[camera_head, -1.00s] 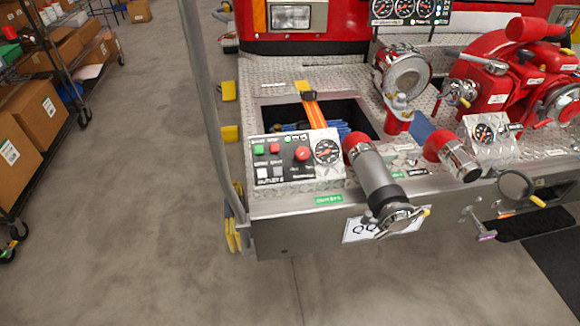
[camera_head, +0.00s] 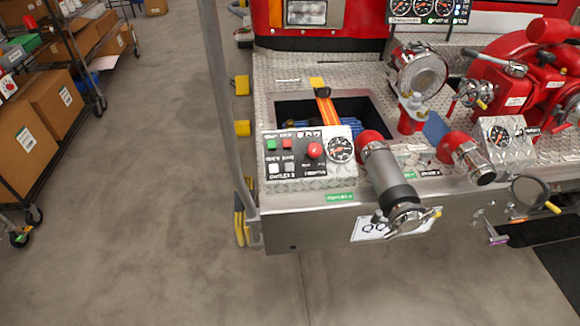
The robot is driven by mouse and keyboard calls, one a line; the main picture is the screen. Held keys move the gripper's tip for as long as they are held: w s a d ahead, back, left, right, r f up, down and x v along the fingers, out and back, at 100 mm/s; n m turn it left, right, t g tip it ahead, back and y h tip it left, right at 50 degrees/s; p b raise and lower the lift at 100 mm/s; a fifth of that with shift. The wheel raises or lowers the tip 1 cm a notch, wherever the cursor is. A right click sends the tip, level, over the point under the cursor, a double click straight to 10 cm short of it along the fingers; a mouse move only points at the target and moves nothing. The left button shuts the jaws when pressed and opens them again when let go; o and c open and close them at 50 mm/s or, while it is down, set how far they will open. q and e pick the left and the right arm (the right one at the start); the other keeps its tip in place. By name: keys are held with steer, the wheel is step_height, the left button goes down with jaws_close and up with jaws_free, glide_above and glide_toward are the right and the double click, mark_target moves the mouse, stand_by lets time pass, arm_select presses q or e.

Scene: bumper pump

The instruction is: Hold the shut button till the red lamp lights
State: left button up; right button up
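The control panel (camera_head: 308,172) sits at the left end of the truck's bumper. It carries a green button (camera_head: 271,145), a red button (camera_head: 287,143), two pale buttons (camera_head: 281,167), a large red knob (camera_head: 315,150) and a round gauge (camera_head: 340,149). The lettering is too small to read, so I cannot tell which button is the shut one. I cannot make out a lit red lamp on the panel. Neither of my grippers is in view.
A grey hose fitting (camera_head: 387,177) juts over the bumper's front edge right of the panel. A grey upright pole (camera_head: 222,100) stands left of the bumper. Shelves with cardboard boxes (camera_head: 52,100) line the left. The concrete floor (camera_head: 160,220) between is clear.

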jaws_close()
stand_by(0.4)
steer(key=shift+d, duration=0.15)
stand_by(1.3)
